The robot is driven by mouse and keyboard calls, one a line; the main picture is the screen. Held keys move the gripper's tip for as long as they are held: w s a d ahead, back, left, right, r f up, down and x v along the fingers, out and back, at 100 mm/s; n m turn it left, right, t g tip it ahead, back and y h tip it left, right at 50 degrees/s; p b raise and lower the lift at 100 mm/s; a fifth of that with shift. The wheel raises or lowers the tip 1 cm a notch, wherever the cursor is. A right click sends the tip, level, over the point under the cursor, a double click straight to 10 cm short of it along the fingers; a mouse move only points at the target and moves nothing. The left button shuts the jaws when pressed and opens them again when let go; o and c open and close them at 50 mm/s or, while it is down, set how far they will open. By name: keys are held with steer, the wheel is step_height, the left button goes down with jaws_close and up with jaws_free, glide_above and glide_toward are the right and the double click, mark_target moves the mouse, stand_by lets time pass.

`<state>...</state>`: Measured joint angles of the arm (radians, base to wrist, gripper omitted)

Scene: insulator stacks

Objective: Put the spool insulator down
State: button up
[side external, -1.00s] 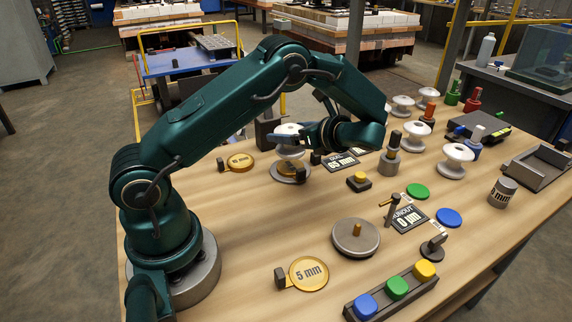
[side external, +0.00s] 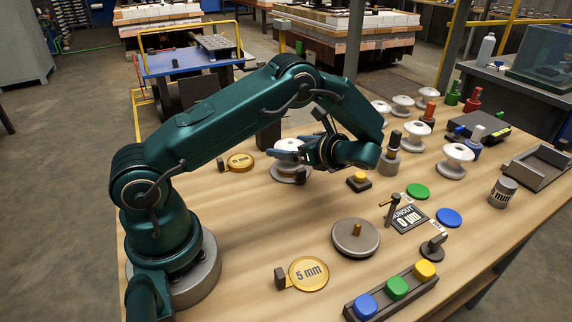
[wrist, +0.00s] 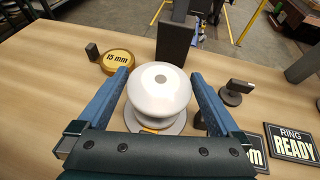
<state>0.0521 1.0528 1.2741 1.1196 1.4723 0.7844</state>
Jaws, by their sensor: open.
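The white spool insulator (side external: 288,147) stands upright on a round grey base (side external: 290,174) on the left part of the bench. In the wrist view the insulator (wrist: 160,88) fills the space between the jaws, its round top with a small grey centre facing the camera. My gripper (side external: 291,156) is around it, with a finger on each side. In the wrist view my gripper (wrist: 160,85) is open, and a gap shows between the insulator and the fingers. The lower part of the insulator is partly hidden by the gripper body.
A 15 mm gold disc (wrist: 118,61) and a dark upright block (wrist: 174,45) stand just beyond the insulator. A small stand (wrist: 235,90) and a READY sign (wrist: 291,142) are to the right. Bare wood lies left of the base.

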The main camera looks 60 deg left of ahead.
steer(key=v, duration=1.2)
steer(key=s+d+r+n+t+h, duration=0.3)
steer(key=s+n+h, duration=0.3)
steer(key=s+n, duration=0.2)
steer(key=s+d+r+n+t+h, duration=0.3)
steer(key=s+d+n+t+h, duration=0.2)
steer(key=s+d+n+h, duration=0.1)
steer(key=shift+s+r+n+h, duration=0.4)
steer(key=shift+s+n+h, duration=0.2)
steer(key=shift+s+n, duration=0.45)
